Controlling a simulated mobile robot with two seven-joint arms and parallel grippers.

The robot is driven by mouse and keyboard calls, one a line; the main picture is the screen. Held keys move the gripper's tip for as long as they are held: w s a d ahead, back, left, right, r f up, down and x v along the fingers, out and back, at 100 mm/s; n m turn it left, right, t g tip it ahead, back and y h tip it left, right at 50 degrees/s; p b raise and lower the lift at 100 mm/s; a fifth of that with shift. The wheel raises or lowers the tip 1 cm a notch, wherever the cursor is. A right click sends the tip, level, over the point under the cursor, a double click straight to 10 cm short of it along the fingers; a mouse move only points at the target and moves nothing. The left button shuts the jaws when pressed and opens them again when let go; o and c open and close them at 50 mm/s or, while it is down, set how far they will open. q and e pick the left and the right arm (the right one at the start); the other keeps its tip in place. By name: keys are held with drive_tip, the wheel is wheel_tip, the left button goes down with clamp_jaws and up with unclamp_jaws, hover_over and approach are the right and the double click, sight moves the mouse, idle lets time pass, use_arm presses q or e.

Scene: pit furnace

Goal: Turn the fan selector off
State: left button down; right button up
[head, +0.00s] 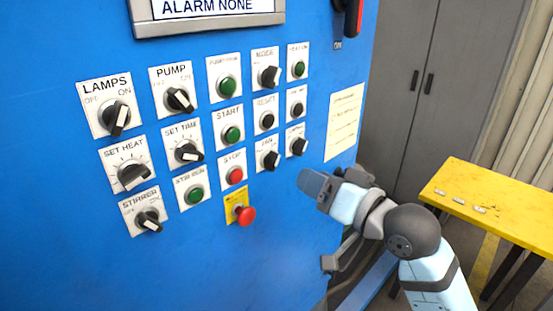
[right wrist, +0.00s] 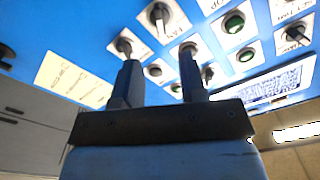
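The fan selector (head: 268,160) is a black knob on a small white plate marked FAN, in the lower right part of the blue panel (head: 290,225). In the right wrist view, which shows the panel upside down, the fan selector (right wrist: 158,14) has a white pointer line and sits above the gap between my fingertips. My right gripper (head: 325,178) is to the right of and below it in the head view, apart from the knob. The two fingers (right wrist: 160,62) are spread with nothing held between them. My left gripper is in neither view.
Other knobs and buttons crowd around, including the black selector (head: 297,147) to the right and the red stop button (head: 235,175) to the left. A red emergency button (head: 245,214) sticks out lower left. A yellow table (head: 500,200) stands at right.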

sight(277, 161)
drive_tip(key=p+x, duration=0.1)
drive_tip(key=x, duration=0.8)
drive_tip(key=shift+w+a, duration=0.1)
drive_tip(key=shift+a, duration=0.05)
clamp_jaws()
